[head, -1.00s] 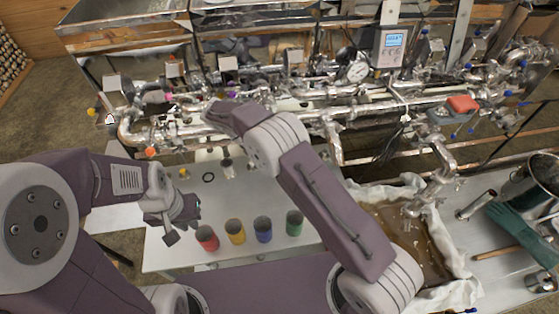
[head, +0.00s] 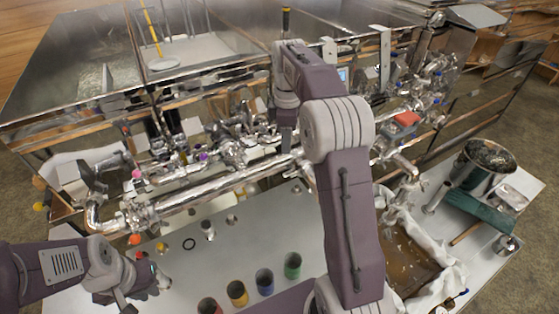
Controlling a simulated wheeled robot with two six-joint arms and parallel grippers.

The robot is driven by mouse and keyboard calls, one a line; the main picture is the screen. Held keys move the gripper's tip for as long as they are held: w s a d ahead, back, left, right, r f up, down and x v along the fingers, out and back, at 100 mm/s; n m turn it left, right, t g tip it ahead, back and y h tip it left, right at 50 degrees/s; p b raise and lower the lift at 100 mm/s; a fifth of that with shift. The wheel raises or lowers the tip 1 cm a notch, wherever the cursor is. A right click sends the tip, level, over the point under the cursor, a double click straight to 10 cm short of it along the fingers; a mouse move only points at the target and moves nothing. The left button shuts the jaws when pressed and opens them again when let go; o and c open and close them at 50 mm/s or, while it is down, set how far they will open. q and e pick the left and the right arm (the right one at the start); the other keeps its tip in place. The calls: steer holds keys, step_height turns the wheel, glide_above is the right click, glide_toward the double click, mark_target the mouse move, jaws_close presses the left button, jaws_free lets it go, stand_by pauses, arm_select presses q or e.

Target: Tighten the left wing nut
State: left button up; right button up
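The steel pipe run (head: 200,192) with its clamps and fittings crosses in front of the evaporator pans. The left wing nut cannot be picked out for sure among the small shiny fittings at the pipe's left end. My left gripper (head: 143,291) is low at the left, over the white table's near left part. Its fingers look spread, with nothing seen between them. My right gripper (head: 286,118) points down at the middle of the pipe run. Its fingertips are not clear against the fittings, and my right forearm covers part of the pipes.
Red, yellow, blue and green cups (head: 264,282) stand on the white table (head: 225,260), with a black ring (head: 189,244) behind them. A red block (head: 406,118) sits near the pipes.

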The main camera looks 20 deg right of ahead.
mark_target(287, 165)
steer(key=shift+s+d+f, duration=0.1)
steer(key=shift+s+d, duration=0.2)
steer(key=shift+d, duration=0.15)
steer(key=shift+f, duration=0.25)
steer(key=f, duration=0.3)
steer(key=f+p, duration=0.1)
steer(key=f, duration=0.4)
steer(key=shift+w+a+f, duration=0.2)
steer(key=shift+a+f, duration=0.1)
steer(key=shift+f, duration=0.05)
steer(key=shift+w+a, duration=0.1)
steer(key=shift+a, duration=0.05)
jaws_close()
